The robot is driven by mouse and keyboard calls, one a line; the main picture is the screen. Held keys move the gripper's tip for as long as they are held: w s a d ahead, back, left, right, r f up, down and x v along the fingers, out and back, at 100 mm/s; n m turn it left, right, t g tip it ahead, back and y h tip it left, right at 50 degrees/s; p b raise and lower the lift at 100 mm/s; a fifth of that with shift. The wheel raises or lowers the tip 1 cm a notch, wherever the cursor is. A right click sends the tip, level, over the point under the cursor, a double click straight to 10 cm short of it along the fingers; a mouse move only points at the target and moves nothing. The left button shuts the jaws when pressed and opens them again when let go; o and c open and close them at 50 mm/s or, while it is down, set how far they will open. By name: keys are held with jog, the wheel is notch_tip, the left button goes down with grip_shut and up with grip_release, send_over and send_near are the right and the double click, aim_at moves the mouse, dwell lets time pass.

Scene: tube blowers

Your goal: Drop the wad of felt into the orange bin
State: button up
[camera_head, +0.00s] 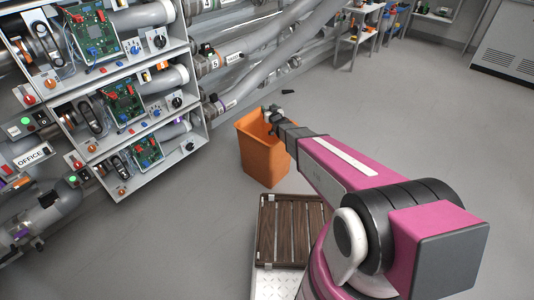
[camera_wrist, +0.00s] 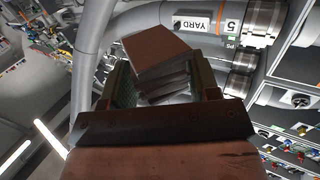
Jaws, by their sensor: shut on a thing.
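The orange bin (camera_head: 263,160) stands on the floor in the middle of the head view, its open top facing up. My gripper (camera_head: 271,116) is over the far part of the bin's opening, seen from above and behind. In the wrist view my gripper (camera_wrist: 162,76) has a finger on each side of a layered, folded-looking piece, brownish red on top with greyish layers below. I take this piece to be the wad of felt (camera_wrist: 160,50), and my gripper is shut on it. In the head view the wad is too small to make out clearly.
A shelf rack (camera_head: 125,100) with circuit boards and knobs stands at the left, with large grey pipes (camera_head: 265,60) behind the bin. A slatted dark wooden panel (camera_head: 290,230) lies in front of the bin. A small dark thing (camera_head: 288,91) lies beyond it. Floor at right is clear.

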jog(key=shift+f, duration=2)
jog(key=o, duration=1)
jog(key=shift+r, duration=0.1)
jog(key=r, duration=0.4)
jog(key=shift+s+a+r, duration=0.15)
jog(key=shift+s+r, duration=0.1)
jog(key=shift+s, duration=0.05)
jog(key=s+a+r, duration=0.4)
jog(key=s+a, duration=0.1)
jog(key=s+a+r, duration=0.2)
jog(key=s, duration=0.1)
jog(key=shift+a+r, duration=0.2)
jog(key=shift+a, duration=0.15)
